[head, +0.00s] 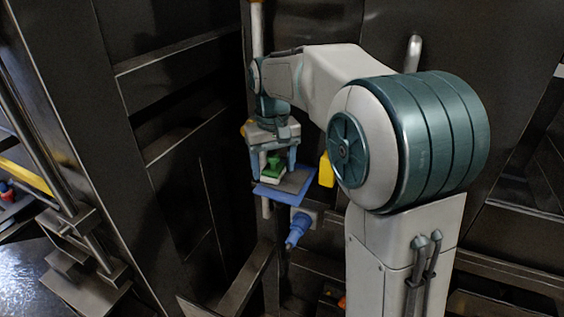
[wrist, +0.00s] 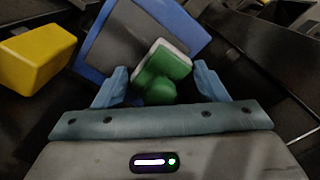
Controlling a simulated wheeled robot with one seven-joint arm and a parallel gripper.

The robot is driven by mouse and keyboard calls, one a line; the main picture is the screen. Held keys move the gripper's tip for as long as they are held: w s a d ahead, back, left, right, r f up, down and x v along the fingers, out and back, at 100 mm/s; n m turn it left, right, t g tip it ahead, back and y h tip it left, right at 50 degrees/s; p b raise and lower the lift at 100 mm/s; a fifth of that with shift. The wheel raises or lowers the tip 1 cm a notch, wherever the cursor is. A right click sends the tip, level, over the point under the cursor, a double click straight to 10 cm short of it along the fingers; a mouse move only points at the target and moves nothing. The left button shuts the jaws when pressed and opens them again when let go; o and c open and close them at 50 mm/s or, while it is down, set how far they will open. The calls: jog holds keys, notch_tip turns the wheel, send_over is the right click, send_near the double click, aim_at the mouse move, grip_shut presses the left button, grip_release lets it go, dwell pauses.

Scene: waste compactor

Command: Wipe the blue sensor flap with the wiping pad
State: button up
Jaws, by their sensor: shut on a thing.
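The blue sensor flap (head: 290,186) is a flat plate with a blue rim and a dark grey face, at the centre of the head view. It also shows in the wrist view (wrist: 94,50), tilted, beyond the fingers. The wiping pad (head: 272,170) is a green block with a pale underside; in the wrist view the pad (wrist: 160,72) has a rounded green grip. My gripper (head: 273,172) is shut on the wiping pad, with a blue finger on each side. The pad overlaps the flap's face in both views; I cannot tell if they touch.
A yellow block (head: 326,170) is just right of the flap, and it looms at the left of the wrist view (wrist: 37,57). A blue knob-like part (head: 297,230) sits below the flap. Dark metal walls and beams (head: 170,85) surround the area closely.

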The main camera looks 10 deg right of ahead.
aim_at(302, 184)
jog(key=shift+w+a+r, duration=0.15)
jog(key=shift+a+r, duration=0.15)
jog(key=shift+r, duration=0.1)
jog(key=shift+s+d+f, duration=0.15)
jog(key=shift+s+d, duration=0.05)
jog(key=shift+d, duration=0.25)
jog(key=shift+s+d+b, duration=0.15)
jog(key=shift+s+d, duration=0.2)
jog(key=shift+d, duration=0.25)
jog(key=shift+s+d+b, duration=0.15)
jog(key=shift+s+d, duration=0.2)
jog(key=shift+d, duration=0.25)
jog(key=shift+s+d+f+b, duration=0.1)
jog(key=shift+s+d+b, duration=0.15)
jog(key=shift+s+d, duration=0.45)
jog(key=shift+s+d+b, duration=0.25)
jog(key=shift+s+d, duration=0.2)
jog(key=shift+d, duration=0.45)
notch_tip(302, 184, up, 4)
jog(key=p, duration=0.3)
jog(key=shift+r, duration=1)
